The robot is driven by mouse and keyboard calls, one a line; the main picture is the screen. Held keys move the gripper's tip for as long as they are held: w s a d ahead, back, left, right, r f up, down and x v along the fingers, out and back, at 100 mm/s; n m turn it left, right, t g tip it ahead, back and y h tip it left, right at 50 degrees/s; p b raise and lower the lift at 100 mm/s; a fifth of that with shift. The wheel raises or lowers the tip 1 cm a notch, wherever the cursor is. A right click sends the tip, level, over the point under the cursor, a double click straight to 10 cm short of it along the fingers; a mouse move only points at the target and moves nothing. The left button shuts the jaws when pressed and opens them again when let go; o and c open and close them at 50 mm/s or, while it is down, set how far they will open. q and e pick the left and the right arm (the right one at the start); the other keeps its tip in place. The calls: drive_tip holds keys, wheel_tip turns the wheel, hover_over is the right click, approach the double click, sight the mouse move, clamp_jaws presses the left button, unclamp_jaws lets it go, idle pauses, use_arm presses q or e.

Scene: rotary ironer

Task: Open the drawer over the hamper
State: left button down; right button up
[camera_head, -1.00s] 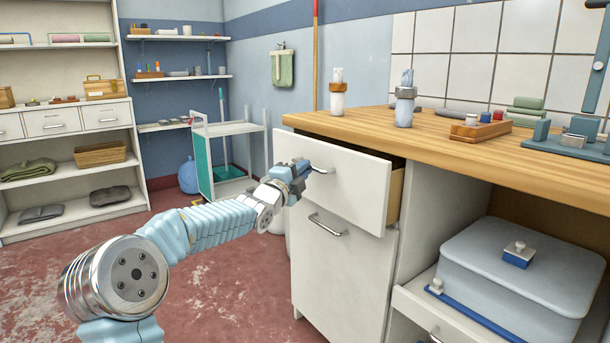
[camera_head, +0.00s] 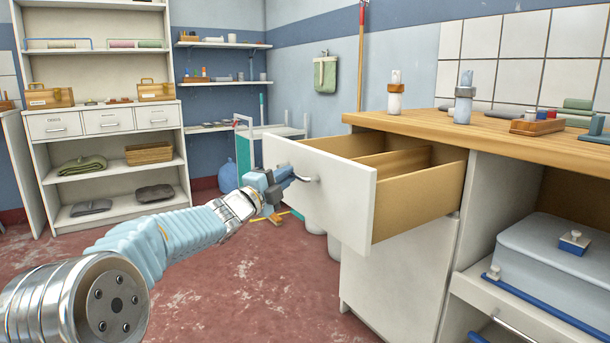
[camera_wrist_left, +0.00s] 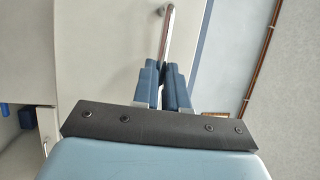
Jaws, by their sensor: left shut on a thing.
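The drawer (camera_head: 328,193) under the wooden worktop is pulled well out, showing its wooden sides and an inner divider. Its white front faces my left arm. My left gripper (camera_head: 284,177) is shut on the drawer's metal bar handle (camera_head: 308,179). In the left wrist view the blue fingers (camera_wrist_left: 165,85) close around the handle (camera_wrist_left: 168,35), against the pale drawer front. The hamper front (camera_head: 395,285) is the white panel below the drawer, and it is closed. My right gripper is in neither view.
The worktop (camera_head: 420,128) carries two bottles and a small wooden tray. A grey-blue lidded box (camera_head: 560,262) sits in the open bay at right. A trolley (camera_head: 262,145) and shelves (camera_head: 110,125) stand behind. Red floor in front is open.

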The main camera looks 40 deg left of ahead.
use_arm(q)
drive_tip(key=shift+s+a, duration=0.35)
drive_tip(key=shift+s, duration=0.5)
drive_tip(key=shift+s+a, duration=0.35)
drive_tip(key=shift+s, duration=0.5)
drive_tip(key=shift+s+a, duration=0.35)
drive_tip(key=shift+s, duration=0.5)
drive_tip(key=c, duration=1.2)
unclamp_jaws()
drive_tip(key=shift+o, duration=0.2)
drive_tip(key=s+f, duration=0.2)
drive_tip(key=s, duration=1.1)
drive_tip(key=shift+s+f, duration=0.25)
drive_tip(key=shift+f, duration=0.05)
